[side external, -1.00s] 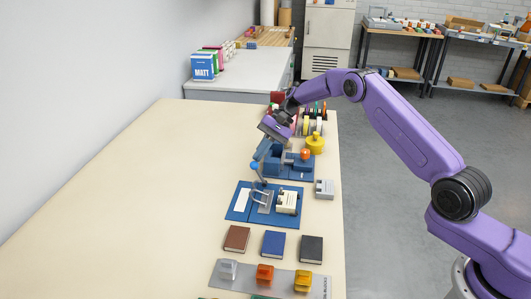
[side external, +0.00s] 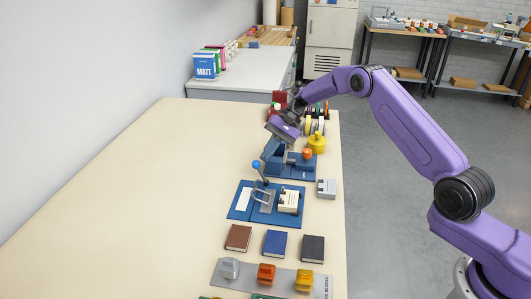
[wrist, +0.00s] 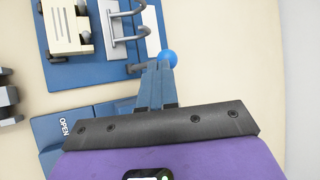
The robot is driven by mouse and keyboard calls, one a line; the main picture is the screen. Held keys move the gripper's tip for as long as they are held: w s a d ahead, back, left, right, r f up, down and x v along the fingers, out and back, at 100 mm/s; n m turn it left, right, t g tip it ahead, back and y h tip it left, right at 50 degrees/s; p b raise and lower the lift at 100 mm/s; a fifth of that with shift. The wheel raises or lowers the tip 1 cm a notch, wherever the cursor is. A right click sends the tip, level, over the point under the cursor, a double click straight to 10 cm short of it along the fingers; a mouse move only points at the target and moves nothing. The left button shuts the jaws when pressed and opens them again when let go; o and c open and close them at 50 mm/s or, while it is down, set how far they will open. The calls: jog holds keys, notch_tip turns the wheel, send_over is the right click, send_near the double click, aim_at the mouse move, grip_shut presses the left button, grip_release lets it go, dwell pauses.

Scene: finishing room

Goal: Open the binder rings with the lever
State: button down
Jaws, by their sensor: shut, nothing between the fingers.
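The binder (side external: 238,212) is a flat blue board on the table, with a metal plate and two curved metal rings (side external: 262,195); the rings also show in the wrist view (wrist: 132,33). I cannot tell whether the rings are parted. The lever is a thin stem at the binder's far edge with a blue ball knob (side external: 256,164), tilted left; the knob also shows in the wrist view (wrist: 168,58). My gripper (side external: 268,148) is shut and empty, just beyond the knob. In the wrist view its fingertips (wrist: 158,68) appear beside the knob; contact is unclear.
A cream block (side external: 288,201) sits on the binder's right half. A blue fixture (side external: 296,168) with an orange knob stands behind it, near my gripper. A grey block (side external: 326,188) lies to the right. Three small books (side external: 275,242) lie in front. The table's left side is clear.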

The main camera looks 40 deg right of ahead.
jog(key=w+a+r+v, duration=0.1)
jog(key=v, duration=1.2)
jog(key=s+a+r+n+g+h, duration=0.2)
jog(key=s+a+r+n+h, duration=0.15)
jog(key=s+a, duration=0.55)
jog(key=s+a+r+n+h, duration=0.1)
jog(key=s+a+n, duration=0.2)
jog(key=s, duration=0.4)
jog(key=s+a+r+n+h, duration=0.1)
jog(key=s+a+n, duration=0.1)
jog(key=s, duration=0.4)
jog(key=s+d+f+n+t+h, duration=0.1)
jog(key=s+d+n, duration=0.2)
jog(key=s, duration=0.5)
jog(key=s+d+f+n+t+h, duration=0.1)
jog(key=s+d+n, duration=0.2)
jog(key=s, duration=0.6)
jog(key=s+d+f+n+t+h, duration=0.1)
jog(key=s+d+f+n, duration=0.1)
jog(key=s+n, duration=0.3)
jog(key=s+d, duration=0.1)
jog(key=s, duration=0.2)
jog(key=shift+s+d, duration=0.15)
jog(key=shift+s, duration=0.25)
